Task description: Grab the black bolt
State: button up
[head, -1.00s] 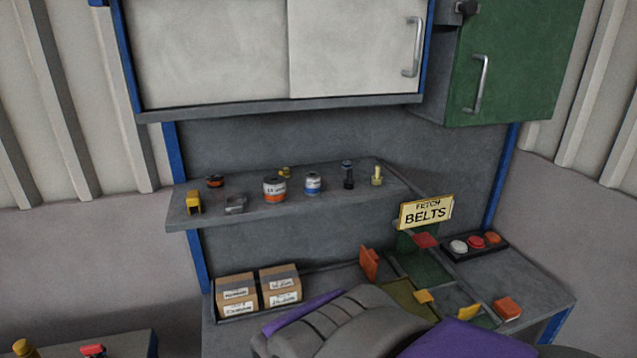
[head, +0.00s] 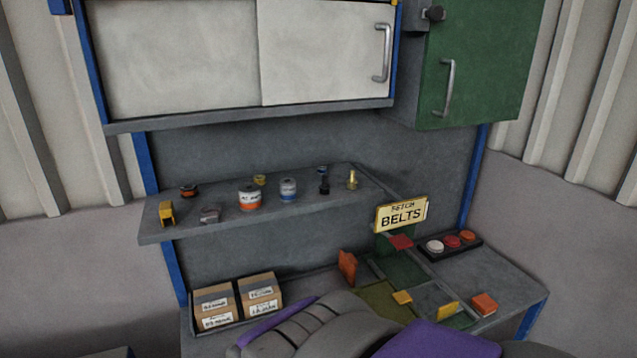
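A small black upright piece (head: 324,186) that looks like the black bolt stands on the grey shelf (head: 205,231), toward its right end. A brass-yellow bolt-like piece (head: 352,181) stands just right of it. A small blue-and-grey piece (head: 322,170) shows just behind the black one. My gripper's fingers are not in view. Grey and purple parts at the bottom edge look like my own body or arm, well below and apart from the shelf.
White-and-orange (head: 250,197) and grey-blue (head: 288,189) cans stand left of the black piece. A cabinet (head: 325,55) overhangs the shelf. Below are cardboard boxes (head: 259,294), a BELTS sign (head: 402,214) and a bench (head: 510,285) with buttons (head: 452,241).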

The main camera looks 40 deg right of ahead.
aim_at(324, 188)
jog(key=z, duration=0.95)
